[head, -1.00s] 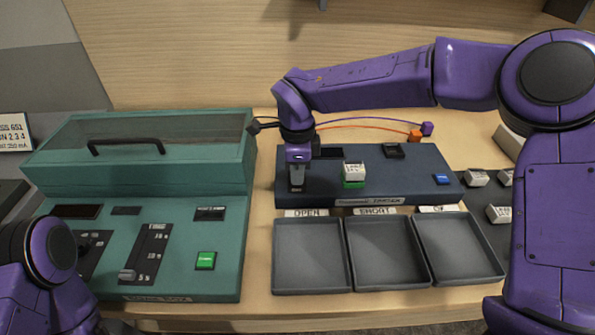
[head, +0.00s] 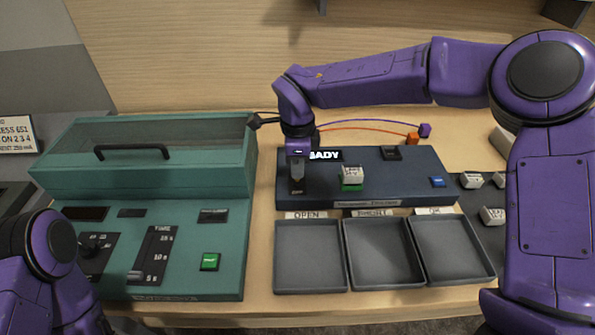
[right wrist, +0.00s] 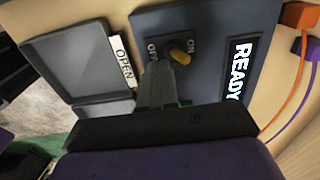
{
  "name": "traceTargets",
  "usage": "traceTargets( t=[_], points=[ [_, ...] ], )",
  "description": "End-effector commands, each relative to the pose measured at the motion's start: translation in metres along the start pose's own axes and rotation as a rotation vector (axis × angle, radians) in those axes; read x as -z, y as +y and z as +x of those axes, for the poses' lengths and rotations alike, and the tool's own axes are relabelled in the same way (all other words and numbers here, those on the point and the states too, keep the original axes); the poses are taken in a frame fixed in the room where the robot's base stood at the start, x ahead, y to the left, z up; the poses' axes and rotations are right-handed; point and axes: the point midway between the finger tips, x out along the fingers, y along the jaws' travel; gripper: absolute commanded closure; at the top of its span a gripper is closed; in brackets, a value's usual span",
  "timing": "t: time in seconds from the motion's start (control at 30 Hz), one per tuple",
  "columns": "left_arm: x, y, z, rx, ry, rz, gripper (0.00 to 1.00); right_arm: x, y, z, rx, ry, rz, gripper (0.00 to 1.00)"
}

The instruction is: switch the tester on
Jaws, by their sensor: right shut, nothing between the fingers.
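The tester is a dark blue box (head: 400,178) in the middle of the table. Its display (head: 327,155) is lit and partly hidden by my right arm in the head view. In the right wrist view the display (right wrist: 236,70) reads READY. A yellow-tipped toggle switch (right wrist: 180,54) sits between the OFF and ON marks, its tip leaning toward ON. My right gripper (head: 297,190) is over the left end of the tester. In the right wrist view the right gripper (right wrist: 158,68) is shut and empty, with its fingertips close beside the toggle. My left gripper is out of view.
A teal box with a lid (head: 150,150) stands at the left, with a green button (head: 209,261). Grey trays (head: 310,255) labelled OPEN, SHORT and OK lie in front of the tester. A white-topped block (head: 352,173) sits on the tester. Orange and purple leads run behind it.

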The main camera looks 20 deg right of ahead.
Motion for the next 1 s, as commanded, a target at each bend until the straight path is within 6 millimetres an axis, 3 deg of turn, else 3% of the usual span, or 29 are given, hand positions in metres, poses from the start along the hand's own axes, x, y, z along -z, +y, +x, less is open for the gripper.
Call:
traceTargets(
  t=[0.03,0.47,1.0],
  points=[
    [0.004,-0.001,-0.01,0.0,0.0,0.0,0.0,0.0,0.001,-0.01,-0.001,-0.001,0.0,1.0],
    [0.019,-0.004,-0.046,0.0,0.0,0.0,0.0,0.0,0.006,-0.049,-0.002,-0.001,-0.001,1.0],
    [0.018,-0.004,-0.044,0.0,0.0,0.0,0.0,0.0,0.006,-0.048,-0.001,0.0,-0.001,1.0]
  ],
)
